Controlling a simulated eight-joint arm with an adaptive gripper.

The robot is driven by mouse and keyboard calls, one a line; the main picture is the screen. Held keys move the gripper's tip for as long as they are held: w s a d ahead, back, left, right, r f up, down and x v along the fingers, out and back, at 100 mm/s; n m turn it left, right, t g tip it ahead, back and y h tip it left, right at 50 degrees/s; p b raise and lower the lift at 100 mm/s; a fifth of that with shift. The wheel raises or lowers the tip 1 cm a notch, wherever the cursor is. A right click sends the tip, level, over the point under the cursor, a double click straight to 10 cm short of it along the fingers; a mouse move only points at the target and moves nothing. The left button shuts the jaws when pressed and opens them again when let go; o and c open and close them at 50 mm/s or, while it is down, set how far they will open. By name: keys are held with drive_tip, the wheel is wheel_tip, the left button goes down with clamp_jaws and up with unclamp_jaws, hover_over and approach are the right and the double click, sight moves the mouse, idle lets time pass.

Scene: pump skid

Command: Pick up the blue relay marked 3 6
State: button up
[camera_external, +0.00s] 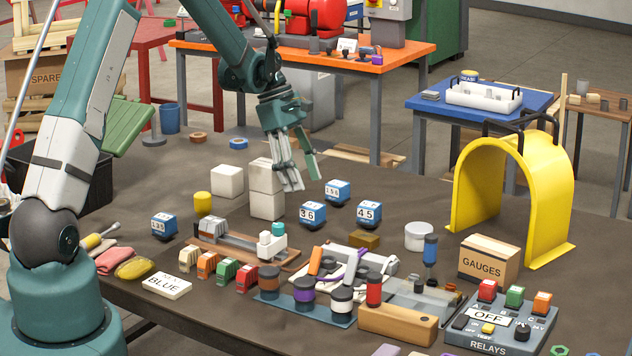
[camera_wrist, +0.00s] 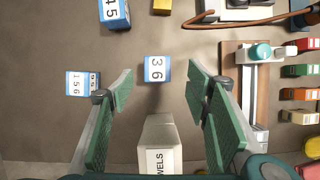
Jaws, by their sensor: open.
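The blue relay marked 3 6 (camera_external: 312,214) sits upright on the dark bench with its white numbered face showing. In the wrist view the same relay (camera_wrist: 157,69) lies between and just beyond my fingertips, apart from both. My gripper (camera_external: 301,180) is open and empty, pointing down above the bench, a little behind and left of the relay. Its two green-padded fingers (camera_wrist: 158,84) frame the relay in the wrist view. Similar blue relays stand close by: one marked 45 (camera_external: 368,213) and one marked 156 (camera_external: 338,192). Another blue relay (camera_external: 164,224) stands farther left.
Stacked white blocks (camera_external: 267,190) stand close left of my gripper. A white box with partly hidden lettering (camera_wrist: 160,145) lies between my fingers' bases in the wrist view. A wooden-based fixture (camera_external: 240,246) and a brown block (camera_external: 363,239) are in front. A yellow arch (camera_external: 545,185) stands right.

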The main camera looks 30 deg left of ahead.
sight(312, 205)
drive_tip(key=shift+w+f, duration=0.25)
drive_tip(key=shift+f, duration=0.4)
drive_tip(key=shift+x, duration=1.3)
drive_tip(key=shift+f, duration=0.1)
drive_tip(key=shift+b+x, duration=0.35)
drive_tip(key=shift+x, duration=2.15)
drive_tip(key=shift+c, duration=0.7)
drive_tip(key=c, duration=0.9)
